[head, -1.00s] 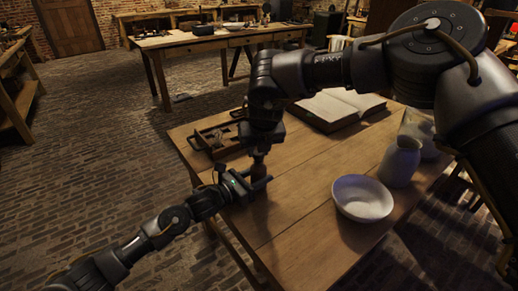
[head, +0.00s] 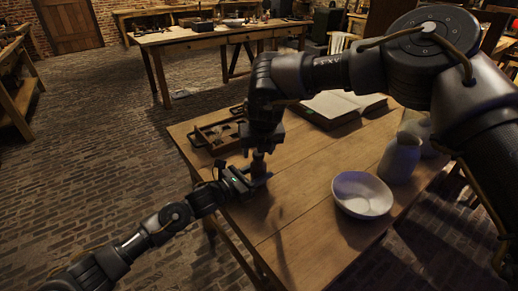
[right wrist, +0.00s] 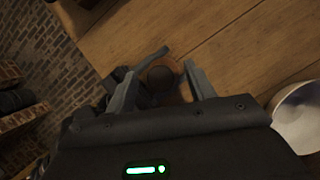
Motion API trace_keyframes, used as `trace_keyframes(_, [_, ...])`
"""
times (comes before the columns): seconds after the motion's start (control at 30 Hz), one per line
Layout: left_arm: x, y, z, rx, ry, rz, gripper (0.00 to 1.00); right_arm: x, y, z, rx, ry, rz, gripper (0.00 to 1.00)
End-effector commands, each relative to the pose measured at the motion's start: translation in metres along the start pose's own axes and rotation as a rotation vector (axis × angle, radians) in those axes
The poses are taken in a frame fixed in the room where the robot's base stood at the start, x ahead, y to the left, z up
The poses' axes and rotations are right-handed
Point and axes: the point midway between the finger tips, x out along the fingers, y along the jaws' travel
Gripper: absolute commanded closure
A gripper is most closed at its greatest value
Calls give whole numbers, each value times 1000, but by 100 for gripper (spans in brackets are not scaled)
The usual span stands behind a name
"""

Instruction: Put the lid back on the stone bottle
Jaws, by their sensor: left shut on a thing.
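The brown stone bottle (head: 258,166) stands upright near the table's left edge, mostly hidden by my grippers. My left gripper (head: 254,180) reaches in from the left and is shut around it. My right gripper (head: 258,151) points straight down just above its top. In the right wrist view, the right gripper's fingers (right wrist: 162,88) are apart, one on each side of the bottle's round brown top (right wrist: 162,76), with visible gaps. The centre of that top is dark; I cannot tell whether it is the lid or an open mouth.
A wooden compartment tray (head: 203,137) lies behind the grippers. An open book (head: 340,106) lies farther back. A white bowl (head: 362,195) and a pale jug (head: 400,158) stand to the right. The wooden table (head: 305,235) is clear in front, between grippers and bowl.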

Motion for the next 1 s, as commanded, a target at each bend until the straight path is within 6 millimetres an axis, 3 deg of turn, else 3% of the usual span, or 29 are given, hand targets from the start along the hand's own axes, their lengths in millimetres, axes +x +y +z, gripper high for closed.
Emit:
trace_keyframes(0.33, [0, 0, 0, 0, 0, 0, 98, -9, 0, 0, 0, -1, 0, 46])
trace_keyframes(0.8, [0, 0, 0, 0, 0, 0, 98, -96, 0, 1, -1, -2, 1, 46])
trace_keyframes(1.0, [0, 0, 0, 0, 0, 0, 98, -116, 0, 0, 0, 0, 1, 46])
